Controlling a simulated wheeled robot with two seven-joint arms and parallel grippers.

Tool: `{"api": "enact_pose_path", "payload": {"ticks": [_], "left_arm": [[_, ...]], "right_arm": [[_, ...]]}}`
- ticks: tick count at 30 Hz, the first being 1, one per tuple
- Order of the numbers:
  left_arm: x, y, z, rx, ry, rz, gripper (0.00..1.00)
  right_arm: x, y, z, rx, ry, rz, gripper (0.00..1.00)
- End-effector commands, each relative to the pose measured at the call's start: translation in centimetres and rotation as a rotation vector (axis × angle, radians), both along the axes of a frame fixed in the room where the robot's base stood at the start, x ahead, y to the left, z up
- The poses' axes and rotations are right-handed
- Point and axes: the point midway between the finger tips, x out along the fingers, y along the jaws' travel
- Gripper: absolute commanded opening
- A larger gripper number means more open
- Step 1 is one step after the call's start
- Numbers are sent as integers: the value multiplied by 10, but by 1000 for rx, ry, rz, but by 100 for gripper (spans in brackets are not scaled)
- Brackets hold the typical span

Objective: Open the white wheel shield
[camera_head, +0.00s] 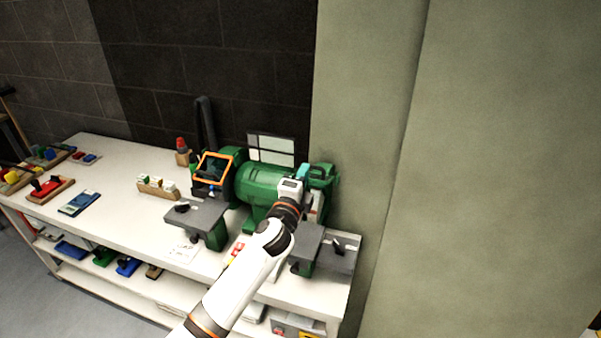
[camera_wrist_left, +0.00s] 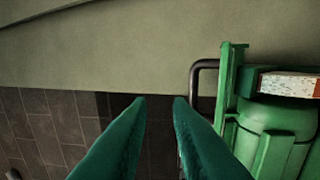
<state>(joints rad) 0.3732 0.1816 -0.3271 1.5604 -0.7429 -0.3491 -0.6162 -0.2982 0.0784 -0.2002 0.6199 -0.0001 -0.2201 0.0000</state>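A green bench grinder (camera_head: 262,184) stands on the white workbench. Its left end carries a tilted clear shield (camera_head: 213,168) in an orange frame. My left arm covers much of the right end, and I cannot make out a white wheel shield clearly there. My left gripper (camera_head: 303,172) is at the upper right end of the grinder. In the wrist view the left gripper (camera_wrist_left: 160,100) has its two green fingers apart with nothing between them. A green housing (camera_wrist_left: 275,125) with a dark bent bar (camera_wrist_left: 205,65) is just right of the fingertips. My right gripper is not in view.
The white workbench (camera_head: 125,205) holds a red item on a wooden block (camera_head: 50,187), a blue booklet (camera_head: 79,203) and a small rack (camera_head: 157,187). Grey tool rests (camera_head: 196,213) jut out in front of the grinder. A greenish wall (camera_head: 365,130) stands close on the right.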

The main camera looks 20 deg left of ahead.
Motion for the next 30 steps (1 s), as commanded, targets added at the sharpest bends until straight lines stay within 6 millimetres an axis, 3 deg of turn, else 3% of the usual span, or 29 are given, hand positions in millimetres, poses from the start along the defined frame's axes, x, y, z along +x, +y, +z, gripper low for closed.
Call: {"api": "enact_pose_path", "payload": {"ticks": [9, 25, 30], "left_arm": [[-17, 1, 9, 1, 1, 0, 19], [-21, 1, 7, 0, 1, 0, 19], [-40, 1, 2, 1, 2, -2, 19]], "right_arm": [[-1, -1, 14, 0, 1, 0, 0], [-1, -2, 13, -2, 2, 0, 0], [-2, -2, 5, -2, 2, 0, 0]]}}
